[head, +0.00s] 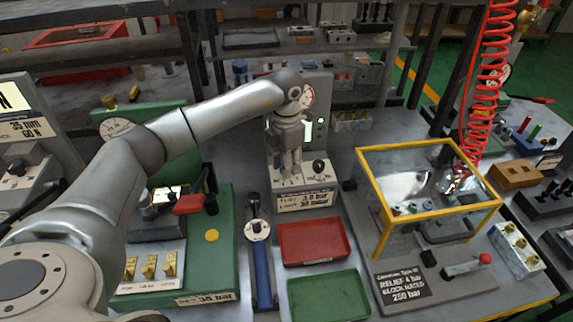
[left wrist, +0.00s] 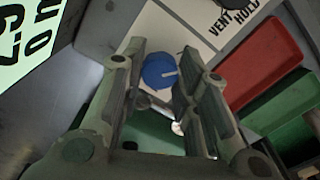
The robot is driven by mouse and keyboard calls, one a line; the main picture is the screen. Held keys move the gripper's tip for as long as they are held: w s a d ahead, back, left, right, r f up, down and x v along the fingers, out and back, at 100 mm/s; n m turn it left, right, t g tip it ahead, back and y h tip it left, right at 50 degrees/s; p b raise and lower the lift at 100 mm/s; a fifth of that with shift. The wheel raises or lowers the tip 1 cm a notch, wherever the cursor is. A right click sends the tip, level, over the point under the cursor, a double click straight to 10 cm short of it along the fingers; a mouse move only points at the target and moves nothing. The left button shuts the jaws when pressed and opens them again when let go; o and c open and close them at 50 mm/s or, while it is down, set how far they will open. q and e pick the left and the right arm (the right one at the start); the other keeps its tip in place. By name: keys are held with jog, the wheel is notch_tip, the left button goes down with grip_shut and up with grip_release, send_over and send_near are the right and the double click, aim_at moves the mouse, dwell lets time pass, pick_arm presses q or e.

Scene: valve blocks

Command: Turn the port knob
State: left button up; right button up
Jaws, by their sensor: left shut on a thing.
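A round blue knob with a white pointer line (left wrist: 159,71) sits on a white panel (left wrist: 150,30) in the left wrist view. I take it to be the port knob; its label is not readable. My left gripper (head: 290,172) points down over the white block (head: 305,200) in the head view. In the left wrist view its two fingers (left wrist: 163,85) stand on either side of the blue knob, shut on it. The gripper hides the blue knob in the head view. A black knob (head: 319,168) stands just right of the gripper. My right gripper is not in view.
A gauge (head: 306,96) stands behind the gripper. A red tray (head: 314,258) and a green tray (head: 330,296) lie in front of the block. A yellow-framed clear box (head: 375,185) stands to the right, and a green valve rig (head: 222,260) to the left.

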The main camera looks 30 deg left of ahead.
pick_arm(q)
jog(key=shift+n, duration=0.9)
jog(key=o, duration=1)
notch_tip(320, 180, up, 12)
dwell(0.4)
